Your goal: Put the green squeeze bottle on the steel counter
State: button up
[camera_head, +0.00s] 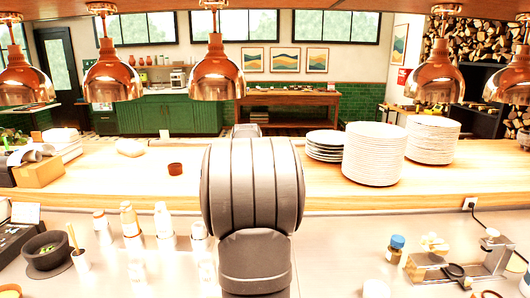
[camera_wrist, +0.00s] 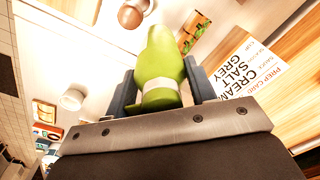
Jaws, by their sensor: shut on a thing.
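The green squeeze bottle (camera_wrist: 158,55) is in the wrist view, between the two dark fingers of my gripper (camera_wrist: 162,85), which is shut on it. A pale band runs around the bottle near the fingers. In the head view my arm hides the bottle and the gripper. The steel counter (camera_head: 340,250) is the pale grey surface at the front of the head view. I cannot tell how high the bottle is above any surface.
A wooden ledge (camera_head: 110,178) with plate stacks (camera_head: 373,155) runs behind the counter. Several pale bottles (camera_head: 131,220) and a dark mortar (camera_head: 47,252) stand left. A small blue-capped bottle (camera_head: 396,249) and a metal device (camera_head: 455,268) stand right. Copper lamps (camera_head: 216,75) hang above.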

jog(key=d+n, duration=0.1)
jog(key=n, duration=0.2)
jog(key=s+d+n, duration=0.1)
jog(key=shift+d+f+n, duration=0.3)
jog(key=shift+n, duration=0.1)
jog(key=n, duration=0.1)
jog(key=d+n, duration=0.1)
jog(key=s+d+n, duration=0.1)
jog(key=n, duration=0.1)
jog(key=shift+d+f, duration=0.15)
jog(key=shift+f, duration=0.1)
notch_tip(320, 180, up, 12)
jog(key=s+a+m, duration=0.3)
jog(key=a+m, duration=0.6)
jog(key=a, duration=0.5)
jog(key=s+a+m, duration=0.3)
jog(key=a+m, duration=0.5)
jog(key=a, duration=0.6)
notch_tip(320, 180, down, 12)
jog(key=m, duration=0.1)
jog(key=shift+r, duration=0.15)
jog(key=shift+w, duration=0.1)
